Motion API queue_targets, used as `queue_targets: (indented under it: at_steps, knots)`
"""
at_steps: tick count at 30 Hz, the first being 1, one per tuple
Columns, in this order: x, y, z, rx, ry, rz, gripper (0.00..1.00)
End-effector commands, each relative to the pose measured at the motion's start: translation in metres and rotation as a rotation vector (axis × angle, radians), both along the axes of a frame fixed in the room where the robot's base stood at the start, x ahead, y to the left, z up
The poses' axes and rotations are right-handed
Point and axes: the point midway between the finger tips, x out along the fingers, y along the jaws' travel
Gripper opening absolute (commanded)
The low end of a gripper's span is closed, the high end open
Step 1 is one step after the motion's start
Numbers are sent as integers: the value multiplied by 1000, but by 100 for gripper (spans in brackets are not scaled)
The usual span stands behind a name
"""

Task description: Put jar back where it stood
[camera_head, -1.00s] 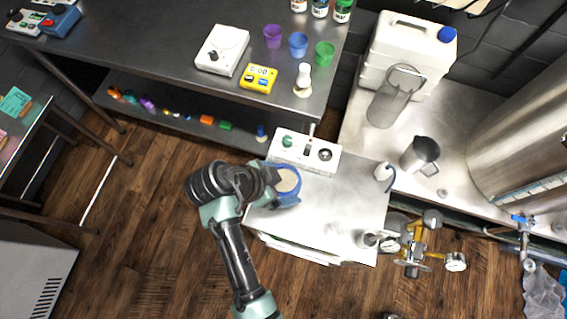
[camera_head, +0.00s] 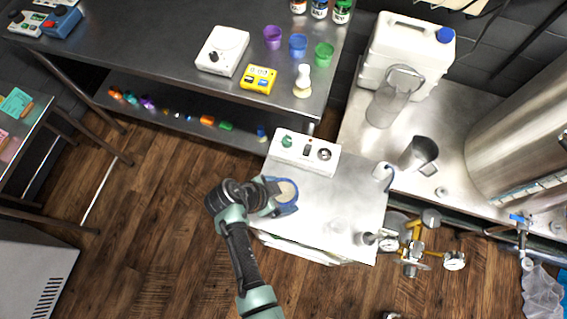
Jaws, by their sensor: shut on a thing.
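A round blue-rimmed thing with a tan top (camera_head: 288,191), which I take for the jar, is at the left part of a white work surface (camera_head: 345,205). My gripper (camera_head: 271,191) reaches it from the left and is shut on its side. The arm and gripper hide its left side. From above I cannot tell whether it touches the surface or is held just over it.
A white control box (camera_head: 305,151) stands along the back of the white surface. The white surface's middle is clear.

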Motion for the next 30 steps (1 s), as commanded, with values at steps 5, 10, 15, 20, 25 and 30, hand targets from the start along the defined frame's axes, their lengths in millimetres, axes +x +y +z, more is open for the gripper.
queue_targets:
  at_steps: [5,10,15,20,25,30]
  knots:
    - [0,0,0,0,-2,0,13]
    - [0,0,-2,0,1,-1,100]
    - [0,0,-2,0,1,-1,100]
    - [-1,1,3,-1,0,0,100]
    - [-6,13,24,0,-3,2,100]
    - [-15,30,53,2,-3,1,100]
